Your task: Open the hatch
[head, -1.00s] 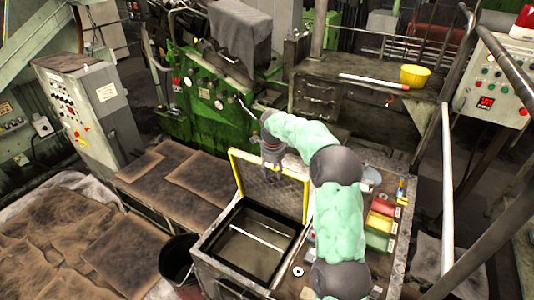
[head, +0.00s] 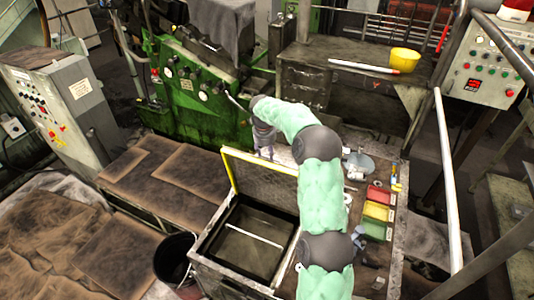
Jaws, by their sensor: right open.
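The hatch (head: 262,178) is a dark lid with a yellow edge. It stands raised along the back of an open box (head: 205,240), tilted up from the opening. The box's inside shows, with a pale bar across it. My right gripper (head: 265,153) is open and empty, just above and behind the hatch's top edge. I cannot tell whether its fingertips touch the hatch; the tips are small and partly unclear. My right arm reaches in from the bottom, over the bench to the right of the box. My left gripper is out of view.
A black bucket (head: 174,258) stands left of the box. Red, yellow and green trays (head: 377,212) lie on the bench to the right. The green machine (head: 190,95) stands behind. A white rail (head: 448,180) runs along the right.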

